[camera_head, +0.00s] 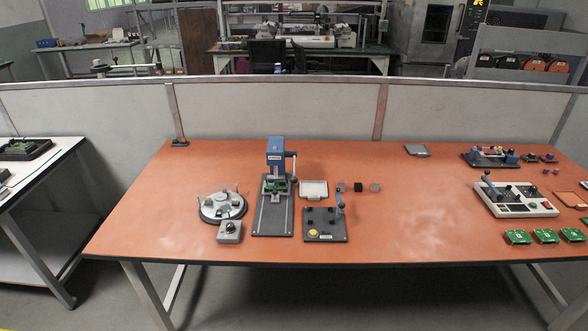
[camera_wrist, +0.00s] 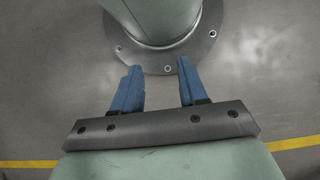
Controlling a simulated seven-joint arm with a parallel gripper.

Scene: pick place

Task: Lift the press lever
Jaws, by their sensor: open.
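A blue press (camera_head: 275,152) stands on a long grey base plate (camera_head: 270,222) at the left middle of the orange table in the head view. Its lever (camera_head: 293,166) is on the right side of the blue head and reaches down beside it. A green board (camera_head: 274,185) sits under the press head. My gripper (camera_wrist: 156,82) shows only in the wrist view. Its two blue fingers are apart with nothing between them. It is over the grey floor by my own base, away from the table and the press.
A round fixture (camera_head: 221,207) and a small grey box (camera_head: 230,232) stand left of the press. A black fixture with a blue handle (camera_head: 325,224) and a white tray (camera_head: 314,189) stand right of it. The table's (camera_head: 410,195) middle right is clear.

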